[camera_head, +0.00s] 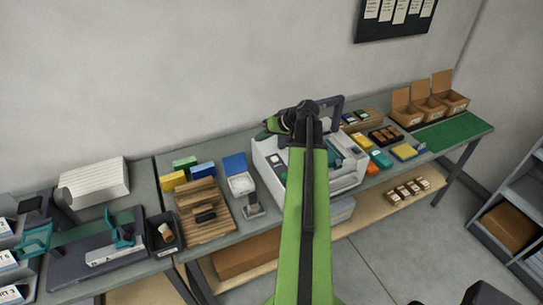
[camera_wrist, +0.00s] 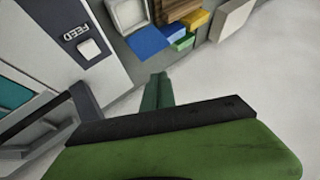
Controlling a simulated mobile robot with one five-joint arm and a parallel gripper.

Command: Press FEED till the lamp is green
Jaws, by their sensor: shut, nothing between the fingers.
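The FEED button (camera_wrist: 89,49) is a pale square on a dark panel (camera_wrist: 68,20) in the wrist view, beside the printed word FEED. The panel belongs to a white machine (camera_head: 268,172), which stands on the bench in the head view, partly hidden behind my green arm. My gripper (camera_wrist: 159,76) is shut and empty, its green fingers pointing past the machine's edge, to the right of the button in the wrist view. It also shows in the head view (camera_head: 267,126), above the machine's back left. No gap to the button can be measured. I cannot make out a lit lamp.
The wall is close behind.

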